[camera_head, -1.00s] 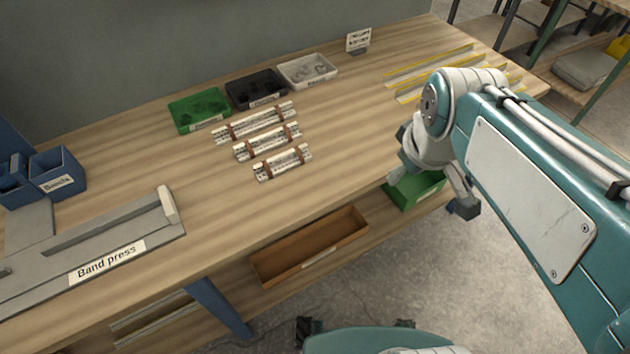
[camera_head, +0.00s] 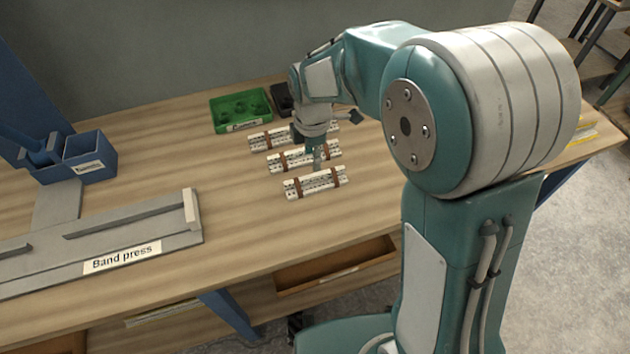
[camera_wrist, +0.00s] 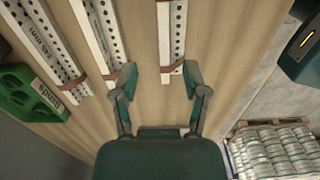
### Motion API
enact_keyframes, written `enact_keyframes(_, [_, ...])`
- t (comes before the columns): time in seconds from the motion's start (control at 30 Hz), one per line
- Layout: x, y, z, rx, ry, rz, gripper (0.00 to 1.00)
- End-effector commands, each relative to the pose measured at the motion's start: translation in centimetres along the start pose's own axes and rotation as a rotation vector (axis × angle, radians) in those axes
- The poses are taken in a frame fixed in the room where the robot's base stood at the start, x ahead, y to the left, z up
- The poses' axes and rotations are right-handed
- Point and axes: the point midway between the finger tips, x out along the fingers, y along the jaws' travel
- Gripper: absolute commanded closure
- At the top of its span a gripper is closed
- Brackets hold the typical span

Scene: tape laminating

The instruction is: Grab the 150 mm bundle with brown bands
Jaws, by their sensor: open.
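Three pale perforated-strip bundles with brown bands lie side by side on the bench, shorter toward the front: the back bundle (camera_head: 262,142), the middle bundle (camera_head: 285,160) and the shortest, front bundle (camera_head: 314,182). My gripper (camera_head: 318,160) hangs over the bundles, open and empty. In the wrist view, its spread fingers (camera_wrist: 160,78) point toward the end of the front bundle (camera_wrist: 172,30), which lies between their lines, nearer the right finger. The middle bundle (camera_wrist: 98,30) is left of the left finger. My arm hides part of the back bundle.
A green tray (camera_head: 240,110) and a dark tray (camera_head: 283,98) stand behind the bundles. The band press (camera_head: 130,235) and blue bins (camera_head: 90,155) are at left. Bare bench (camera_head: 240,205) lies in front, with an open wooden drawer (camera_head: 335,268) below the edge.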

Motion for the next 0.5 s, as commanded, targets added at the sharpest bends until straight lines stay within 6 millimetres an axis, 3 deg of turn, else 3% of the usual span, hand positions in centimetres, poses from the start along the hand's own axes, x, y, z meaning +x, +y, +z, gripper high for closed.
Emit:
enact_keyframes(0.27, [2.7,-0.2,0.1,0.002,0.000,-0.001,0.42])
enact_keyframes(0.5, [6.3,-0.4,0.2,0.003,0.000,-0.001,0.42])
